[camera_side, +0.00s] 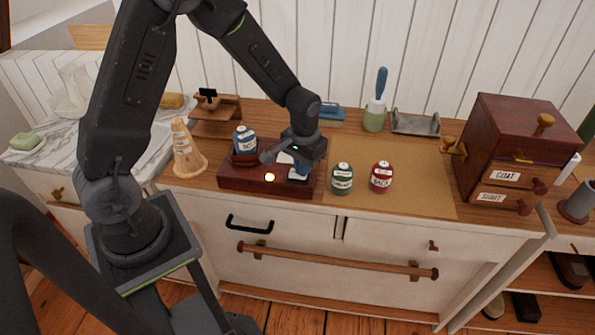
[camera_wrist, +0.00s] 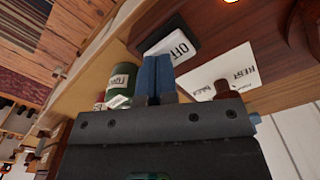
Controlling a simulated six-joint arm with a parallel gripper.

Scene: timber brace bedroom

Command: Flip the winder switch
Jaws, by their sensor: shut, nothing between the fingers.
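The winder (camera_side: 240,182) is a dark red-brown wooden box on the counter, with a glowing round lamp (camera_side: 270,177) on its front. A blue labelled spool (camera_side: 244,138) stands at its left end. The switch (camera_wrist: 172,38), dark with a white plate reading OFF, shows in the wrist view on the wood. My gripper (camera_wrist: 157,76) has its blue fingers together with nothing between them. Its tips are right at the switch's near edge; whether they touch I cannot tell. In the side view my gripper (camera_side: 301,168) points down over the winder's right end and partly hides the switch.
A green jar-like spool (camera_side: 342,178) and a red one (camera_side: 381,177) stand just right of the winder. A wooden cone (camera_side: 187,148) stands to the left. A wooden drawer box (camera_side: 515,150) is at the right. The brown mat (camera_side: 420,190) has bare room.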

